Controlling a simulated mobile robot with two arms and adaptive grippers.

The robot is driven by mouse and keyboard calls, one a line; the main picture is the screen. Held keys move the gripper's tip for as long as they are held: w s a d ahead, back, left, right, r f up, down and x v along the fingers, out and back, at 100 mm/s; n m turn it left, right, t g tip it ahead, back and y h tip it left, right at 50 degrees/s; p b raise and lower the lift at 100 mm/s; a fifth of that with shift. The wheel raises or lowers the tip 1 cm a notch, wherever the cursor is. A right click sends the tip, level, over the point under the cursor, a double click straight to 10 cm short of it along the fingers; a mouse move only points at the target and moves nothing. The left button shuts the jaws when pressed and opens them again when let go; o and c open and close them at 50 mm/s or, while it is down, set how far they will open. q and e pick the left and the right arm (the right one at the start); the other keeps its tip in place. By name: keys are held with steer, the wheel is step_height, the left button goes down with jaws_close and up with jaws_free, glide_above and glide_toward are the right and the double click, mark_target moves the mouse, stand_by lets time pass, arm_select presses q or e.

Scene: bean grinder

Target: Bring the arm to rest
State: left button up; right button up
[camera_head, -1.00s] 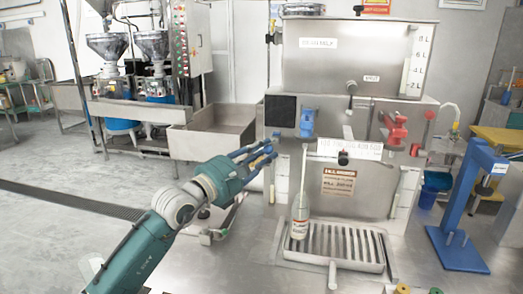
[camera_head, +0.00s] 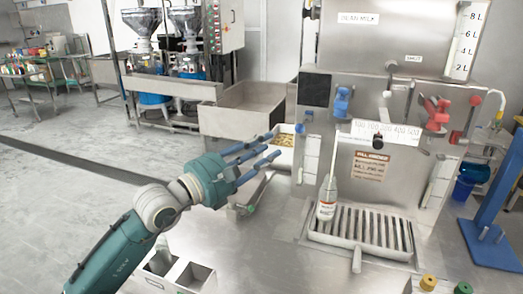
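My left arm comes in from the lower left. Its teal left gripper (camera_head: 268,147) has blue fingers that are spread apart, with nothing between them. The fingers point right, toward the steel machine (camera_head: 347,95), and appear in front of its left side. I cannot tell the exact gap between the fingertips and the machine. My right arm and gripper are out of view.
A bottle (camera_head: 327,197) stands on the slotted drip tray (camera_head: 312,238). A white divided box (camera_head: 188,276) sits below my arm. A blue stand (camera_head: 490,215) is at the right. A steel basin (camera_head: 240,122) lies behind my gripper. Open floor lies at left.

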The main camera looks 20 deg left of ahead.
arm_select(q)
steer(key=shift+s+a, duration=0.2)
steer(key=shift+s, duration=0.2)
